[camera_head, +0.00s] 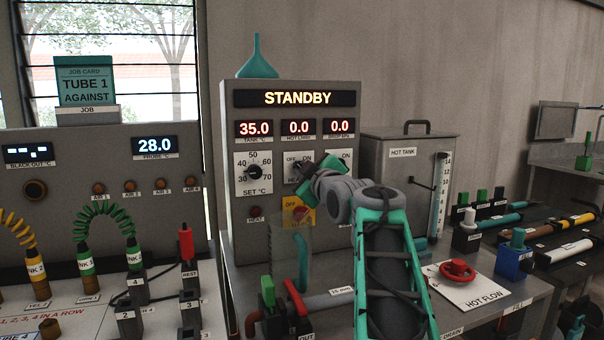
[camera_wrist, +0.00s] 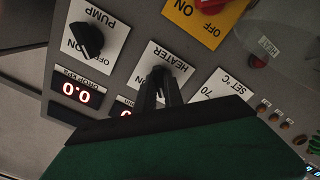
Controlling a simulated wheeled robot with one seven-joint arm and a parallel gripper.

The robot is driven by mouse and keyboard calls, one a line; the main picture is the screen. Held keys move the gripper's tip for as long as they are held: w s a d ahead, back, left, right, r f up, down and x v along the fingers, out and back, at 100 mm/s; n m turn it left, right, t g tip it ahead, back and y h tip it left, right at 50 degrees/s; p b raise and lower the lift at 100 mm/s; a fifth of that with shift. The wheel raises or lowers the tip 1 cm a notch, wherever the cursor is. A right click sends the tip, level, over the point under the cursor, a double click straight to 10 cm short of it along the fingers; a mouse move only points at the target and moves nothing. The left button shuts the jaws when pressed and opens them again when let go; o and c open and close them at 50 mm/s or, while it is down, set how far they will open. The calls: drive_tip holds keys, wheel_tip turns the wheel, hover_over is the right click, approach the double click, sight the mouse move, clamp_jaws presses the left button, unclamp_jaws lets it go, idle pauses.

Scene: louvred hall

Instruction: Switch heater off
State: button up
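The heater switch is a dark knob on a white plate marked OFF and ON, on the grey control cabinet (camera_head: 240,215). In the wrist view, which is upside down, the heater knob (camera_wrist: 158,74) shows just beyond my fingertips. My gripper (camera_wrist: 160,92) reaches it with two dark fingers close together, apparently closed around the knob. My gripper also shows in the head view (camera_head: 302,180), against the panel and covering part of the heater plate. Which way the knob points is hard to tell. The display (camera_head: 297,98) reads STANDBY.
The pump knob (camera_wrist: 88,40) sits beside the heater plate. A yellow OFF/ON plate with a red switch (camera_head: 300,212) is below it, and the SET °C dial (camera_head: 254,172) is left. The hot tank (camera_head: 405,180) stands right, behind my arm. Tubes and a red valve (camera_head: 457,271) lie in front.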

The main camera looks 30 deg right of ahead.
drive_tip(key=o, duration=0.5)
drive_tip(key=shift+b+v, duration=2.3)
drive_tip(key=shift+v, duration=1.2)
drive_tip(key=v, duration=0.8)
